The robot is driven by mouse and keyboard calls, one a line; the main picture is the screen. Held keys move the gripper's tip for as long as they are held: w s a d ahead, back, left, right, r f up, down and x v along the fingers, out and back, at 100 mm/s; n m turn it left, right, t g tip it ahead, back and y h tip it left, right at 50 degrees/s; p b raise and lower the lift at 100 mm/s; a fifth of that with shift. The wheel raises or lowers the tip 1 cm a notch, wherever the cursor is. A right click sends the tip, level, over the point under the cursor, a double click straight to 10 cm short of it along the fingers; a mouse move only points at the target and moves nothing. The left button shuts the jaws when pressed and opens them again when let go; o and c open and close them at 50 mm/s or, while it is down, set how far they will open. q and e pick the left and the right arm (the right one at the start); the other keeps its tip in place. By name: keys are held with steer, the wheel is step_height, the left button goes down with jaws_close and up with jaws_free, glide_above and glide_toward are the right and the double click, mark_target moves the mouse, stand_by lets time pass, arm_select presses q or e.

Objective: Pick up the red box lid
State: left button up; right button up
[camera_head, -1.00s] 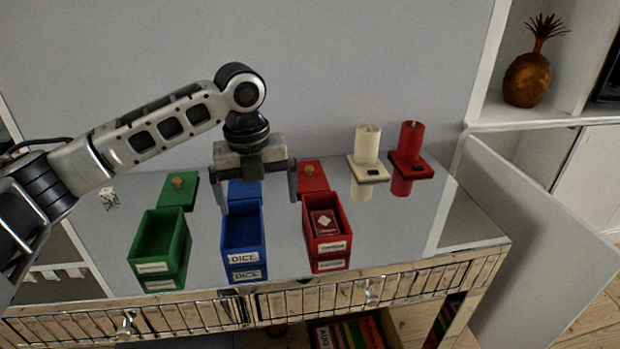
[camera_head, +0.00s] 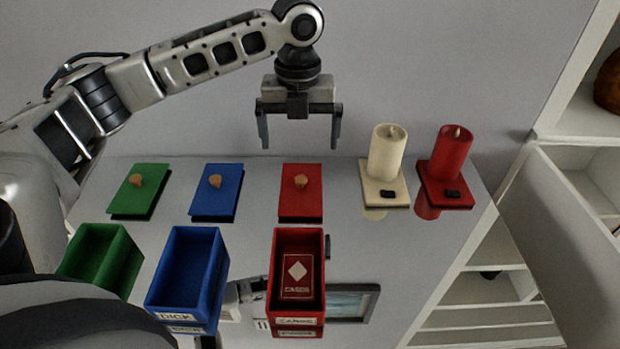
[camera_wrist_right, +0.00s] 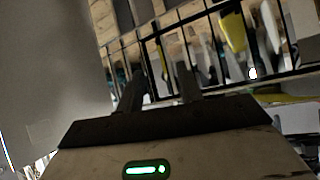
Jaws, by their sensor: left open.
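The red box lid (camera_head: 302,205) lies flat on the reflective tabletop, behind the open red box (camera_head: 319,277). It has a small tan knob (camera_head: 301,181) on top. My left gripper (camera_head: 299,143) points down in the head view, above and a little behind the lid in the picture. Its two fingers are wide apart with nothing between them, clear of the lid. My right gripper (camera_wrist_right: 158,85) shows only in the right wrist view.
A blue lid (camera_head: 217,205) and green lid (camera_head: 138,202) lie left of the red one. Open blue (camera_head: 217,277) and green (camera_head: 130,265) boxes stand in front. A cream candle (camera_head: 386,155) and red candle (camera_head: 450,155) stand on holders at right. A wall rises behind.

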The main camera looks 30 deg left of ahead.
mark_target(301, 196)
arm_select(q)
steer(key=f, duration=1.3)
steer(key=shift+s+d+f, duration=0.1)
steer(key=shift+s+f, duration=0.1)
steer(key=shift+s, duration=0.1)
steer(key=c, duration=0.9)
